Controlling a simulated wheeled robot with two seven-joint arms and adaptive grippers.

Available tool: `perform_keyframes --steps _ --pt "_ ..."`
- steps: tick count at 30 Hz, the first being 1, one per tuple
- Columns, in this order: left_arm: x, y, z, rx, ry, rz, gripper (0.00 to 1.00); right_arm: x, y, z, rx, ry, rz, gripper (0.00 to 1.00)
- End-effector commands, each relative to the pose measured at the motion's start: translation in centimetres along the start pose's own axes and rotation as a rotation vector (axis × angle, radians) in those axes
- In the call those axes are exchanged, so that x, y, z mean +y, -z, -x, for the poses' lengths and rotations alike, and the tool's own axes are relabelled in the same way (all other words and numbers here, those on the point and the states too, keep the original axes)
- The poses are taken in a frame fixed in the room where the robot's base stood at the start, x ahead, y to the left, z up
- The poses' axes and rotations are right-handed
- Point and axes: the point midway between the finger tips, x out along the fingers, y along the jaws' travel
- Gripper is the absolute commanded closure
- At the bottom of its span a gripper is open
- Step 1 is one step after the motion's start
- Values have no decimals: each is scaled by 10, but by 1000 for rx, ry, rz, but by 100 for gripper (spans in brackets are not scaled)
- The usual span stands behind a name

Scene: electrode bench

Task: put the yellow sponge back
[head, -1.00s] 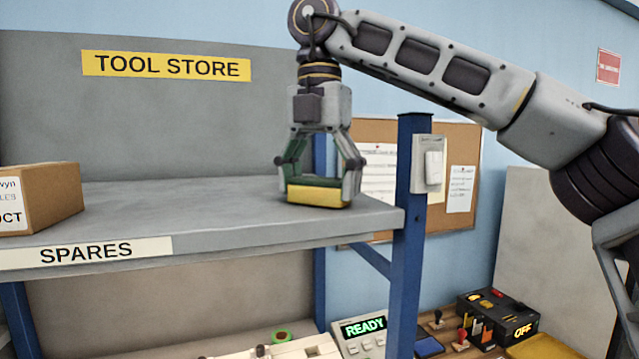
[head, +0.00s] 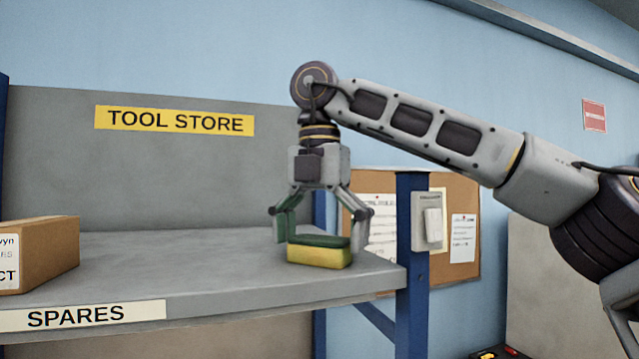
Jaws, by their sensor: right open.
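The yellow sponge (head: 319,256), with a green top layer, lies flat on the upper grey shelf (head: 190,265) near its right end. My right gripper (head: 318,238) points straight down over the sponge. Its fingers are spread, one at each side of the sponge, with a visible gap at least on the left. My left gripper is not in view.
A cardboard box (head: 45,255) stands at the shelf's left end, above the SPARES label (head: 85,315). A blue post (head: 411,290) with a switch box (head: 428,222) rises at the right end. The shelf between box and sponge is clear.

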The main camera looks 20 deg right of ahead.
Motion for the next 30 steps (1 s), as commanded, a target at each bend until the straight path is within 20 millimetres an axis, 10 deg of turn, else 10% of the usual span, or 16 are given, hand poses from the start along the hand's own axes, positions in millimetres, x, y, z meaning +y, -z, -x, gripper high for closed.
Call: perform_keyframes --steps 30 --pt "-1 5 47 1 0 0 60 0 1 94 -3 0 0 0"
